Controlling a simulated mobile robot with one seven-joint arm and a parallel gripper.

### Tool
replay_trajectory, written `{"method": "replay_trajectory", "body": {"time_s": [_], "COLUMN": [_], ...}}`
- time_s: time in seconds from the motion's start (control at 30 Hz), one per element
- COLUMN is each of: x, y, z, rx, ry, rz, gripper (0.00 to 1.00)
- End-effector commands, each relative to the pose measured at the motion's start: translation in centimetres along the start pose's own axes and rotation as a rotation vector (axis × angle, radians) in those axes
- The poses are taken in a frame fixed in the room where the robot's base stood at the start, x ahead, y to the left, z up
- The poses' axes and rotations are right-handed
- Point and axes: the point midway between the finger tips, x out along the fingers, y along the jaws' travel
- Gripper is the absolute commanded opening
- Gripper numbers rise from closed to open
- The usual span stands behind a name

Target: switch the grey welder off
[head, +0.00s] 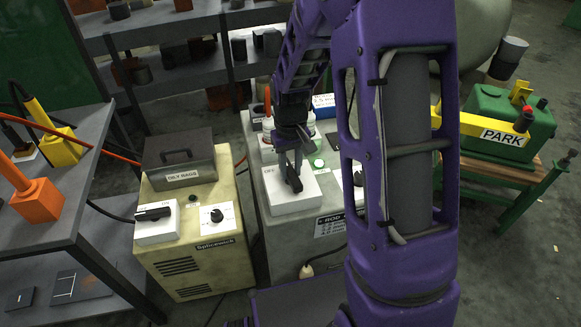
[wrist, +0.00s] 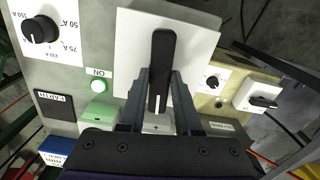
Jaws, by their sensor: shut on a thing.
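The grey welder (head: 290,245) stands in the middle of the head view. On its top is a white switch plate (head: 297,203), with an OFF mark near its left corner. The plate's black lever (wrist: 163,50) carries a white line and lies lengthwise in the wrist view. My gripper (wrist: 160,95) is shut on the lever, one finger on each side; in the head view my gripper (head: 290,170) is at the plate.
A cream machine (head: 190,265) with its own black switch (head: 153,214) and an oily rags box (head: 180,160) stands close on the left. A green machine marked PARK (head: 505,125) is at the right. Shelves are behind; my arm hides the welder's right side.

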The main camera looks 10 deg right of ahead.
Motion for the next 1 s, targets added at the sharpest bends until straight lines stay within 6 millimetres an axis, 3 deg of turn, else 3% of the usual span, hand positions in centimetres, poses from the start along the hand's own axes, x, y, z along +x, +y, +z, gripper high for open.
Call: {"method": "replay_trajectory", "body": {"time_s": [1.0], "x": [-0.33], "y": [-0.02], "z": [-0.03], "rx": [-0.942], "ry": [0.001], "rz": [-0.001], "gripper": [0.00]}}
